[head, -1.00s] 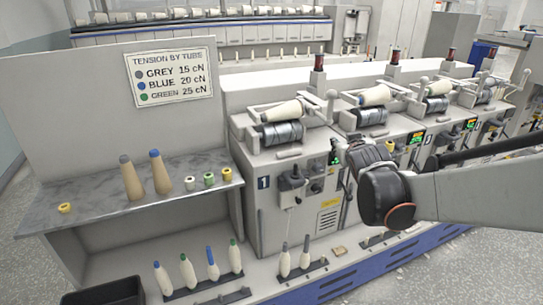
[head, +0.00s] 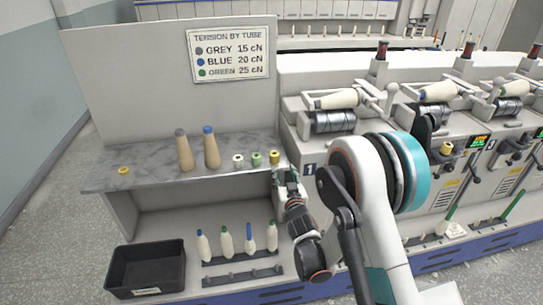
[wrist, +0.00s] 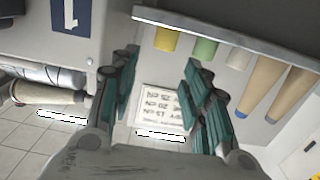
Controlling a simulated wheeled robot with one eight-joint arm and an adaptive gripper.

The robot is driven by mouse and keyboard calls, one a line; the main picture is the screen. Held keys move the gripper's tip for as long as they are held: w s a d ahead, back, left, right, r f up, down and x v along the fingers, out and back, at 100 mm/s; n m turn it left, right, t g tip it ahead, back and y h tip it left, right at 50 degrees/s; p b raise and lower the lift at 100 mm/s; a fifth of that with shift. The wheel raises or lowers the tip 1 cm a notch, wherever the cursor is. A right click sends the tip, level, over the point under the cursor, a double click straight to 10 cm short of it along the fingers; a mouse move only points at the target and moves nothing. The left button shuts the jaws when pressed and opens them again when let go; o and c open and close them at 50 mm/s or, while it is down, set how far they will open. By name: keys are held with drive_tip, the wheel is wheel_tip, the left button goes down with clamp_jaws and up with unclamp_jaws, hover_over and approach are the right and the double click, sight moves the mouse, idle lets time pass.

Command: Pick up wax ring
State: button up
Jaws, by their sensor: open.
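Small ring-shaped pieces stand in a row on the grey shelf (head: 110,183): a white one (head: 238,160), a green one (head: 257,158) and a yellow one (head: 275,157). A lower yellow ring (head: 124,171) lies apart at the shelf's left. I cannot tell which is the wax ring. My gripper (head: 281,178) is at the shelf's right end, close to the yellow piece of the row. In the wrist view my gripper (wrist: 160,68) is open and empty between its teal pads. The row's yellow piece (wrist: 166,40) shows beyond the fingertips, with the green (wrist: 204,50) beside it.
Two tan cones, grey-tipped (head: 184,152) and blue-tipped (head: 211,150), stand left of the row. A tension sign (head: 232,52) hangs behind. The winding machine (head: 320,150) borders the shelf's right. A black bin (head: 146,268) and bobbins on pegs (head: 226,243) are below.

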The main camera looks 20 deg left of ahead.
sight(275, 158)
drive_tip(key=b+x, duration=0.1)
drive_tip(key=x, duration=0.3)
drive_tip(key=b+x, duration=0.1)
drive_tip(key=x, duration=0.4)
drive_tip(key=b+x, duration=0.1)
drive_tip(key=x, duration=0.3)
drive_tip(key=shift+w+a+f, duration=0.15)
drive_tip(key=shift+a+f, duration=0.15)
drive_tip(key=shift+a, duration=0.25)
drive_tip(key=c, duration=0.7)
